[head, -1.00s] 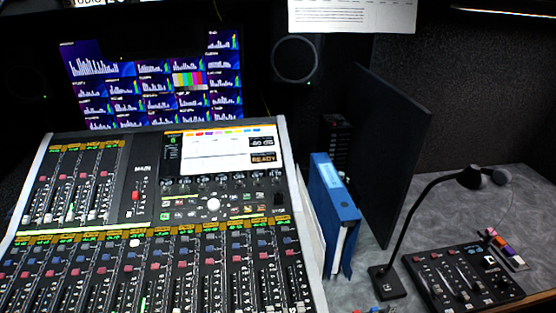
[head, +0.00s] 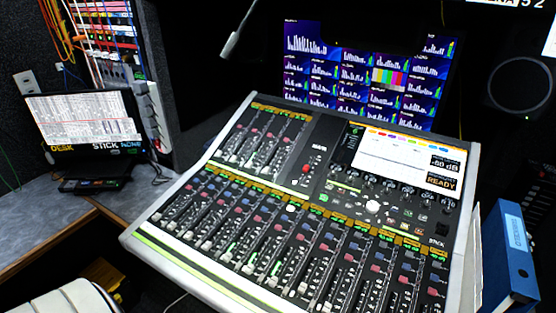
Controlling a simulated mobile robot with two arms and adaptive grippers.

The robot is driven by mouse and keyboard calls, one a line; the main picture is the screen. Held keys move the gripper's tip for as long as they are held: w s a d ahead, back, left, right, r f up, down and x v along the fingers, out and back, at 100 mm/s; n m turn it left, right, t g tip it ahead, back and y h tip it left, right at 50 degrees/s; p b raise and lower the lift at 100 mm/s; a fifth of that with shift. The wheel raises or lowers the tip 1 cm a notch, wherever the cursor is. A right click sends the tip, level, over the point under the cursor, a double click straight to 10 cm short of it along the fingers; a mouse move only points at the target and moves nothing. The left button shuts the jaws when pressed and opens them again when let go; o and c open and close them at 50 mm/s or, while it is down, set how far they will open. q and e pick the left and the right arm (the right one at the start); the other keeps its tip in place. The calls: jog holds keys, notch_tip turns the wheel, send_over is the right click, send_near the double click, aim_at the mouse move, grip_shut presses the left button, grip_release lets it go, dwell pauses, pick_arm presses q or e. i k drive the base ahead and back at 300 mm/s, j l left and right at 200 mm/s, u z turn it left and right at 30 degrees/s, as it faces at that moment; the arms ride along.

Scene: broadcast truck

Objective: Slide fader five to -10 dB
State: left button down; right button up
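The mixing console (head: 130,236) fills the middle of the head view, tilted, with its long front edge running from left to lower right. Its lower bank holds a row of fader strips with grey caps, with red and blue buttons above them. Fader five, counted from the left, seems to be around the lower middle of this bank, but the strip labels are too small to read. The console's screen (head: 392,160) shows "-60 dB" and "READY".
A laptop (head: 85,122) stands on the grey desk at the left, beside a rack with coloured cables (head: 100,35). A monitor wall (head: 335,75) is behind the console. A blue binder (head: 510,262) stands close to the console's right side. A white rounded object (head: 65,300) is at the bottom left.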

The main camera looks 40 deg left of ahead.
aim_at(227, 256)
jog(key=u, duration=1.35)
